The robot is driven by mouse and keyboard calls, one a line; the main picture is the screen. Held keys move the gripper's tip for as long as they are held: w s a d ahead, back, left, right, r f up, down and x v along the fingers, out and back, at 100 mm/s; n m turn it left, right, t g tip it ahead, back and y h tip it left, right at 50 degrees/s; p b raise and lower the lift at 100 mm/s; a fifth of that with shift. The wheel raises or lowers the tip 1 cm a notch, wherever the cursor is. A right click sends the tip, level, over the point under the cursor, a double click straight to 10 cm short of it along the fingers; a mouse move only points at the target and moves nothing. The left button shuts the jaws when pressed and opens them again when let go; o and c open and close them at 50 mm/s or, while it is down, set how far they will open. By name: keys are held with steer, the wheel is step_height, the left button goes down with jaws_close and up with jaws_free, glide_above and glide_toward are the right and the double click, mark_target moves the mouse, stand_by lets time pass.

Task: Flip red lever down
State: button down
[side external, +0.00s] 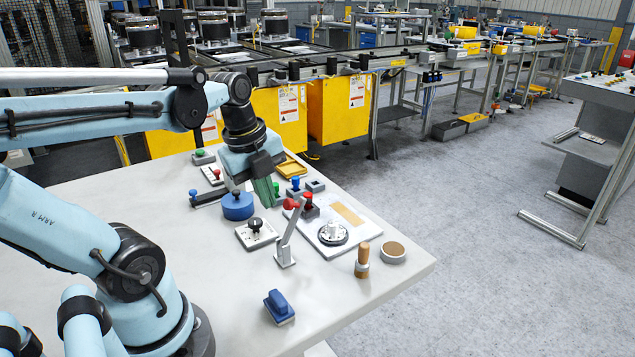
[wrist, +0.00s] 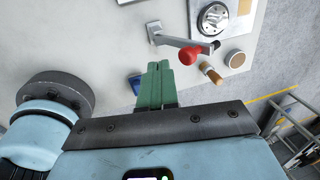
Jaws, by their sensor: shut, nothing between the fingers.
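The red lever stands near the table's front right part, with a grey base (side external: 285,257), a grey arm (side external: 293,232) and a red knob (side external: 291,204). Its arm points up and leans slightly. In the wrist view the red knob (wrist: 195,55) and grey arm (wrist: 176,40) show to the right of my fingertips. My gripper (side external: 267,199) has green fingers pointing down, shut and empty. In the side view the fingertips are just left of the red knob. In the wrist view the gripper (wrist: 159,66) appears apart from the lever.
A white panel with a round metal dial (side external: 333,233) lies behind the lever. A wooden peg (side external: 362,260), a round brown-topped disc (side external: 393,252), a blue-handled block (side external: 279,306), a black knob plate (side external: 256,233) and a blue cylinder (side external: 237,206) stand around. The table's front left is bare.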

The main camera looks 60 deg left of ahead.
mark_target(287, 201)
steer(key=shift+w+f, duration=0.25)
steer(key=shift+w, duration=0.3)
steer(key=shift+w+f, duration=0.2)
steer(key=shift+w, duration=0.3)
steer(key=shift+w, duration=0.1)
steer(key=shift+w+g, duration=0.8)
steer(key=shift+w, duration=0.05)
steer(key=shift+w+f, duration=0.15)
steer(key=shift+w, duration=0.55)
steer(key=shift+w+f, duration=0.15)
steer(key=shift+w, duration=0.5)
steer(key=shift+w+f+g, duration=0.25)
steer(key=shift+w+g, duration=0.1)
steer(key=shift+w, duration=0.2)
steer(key=shift+w+f+g, duration=0.2)
steer(key=shift+w+g, duration=0.15)
steer(key=shift+w, duration=0.15)
steer(key=shift+w+f, duration=2.5)
steer(key=shift+f, duration=0.1)
steer(key=shift+w, duration=0.1)
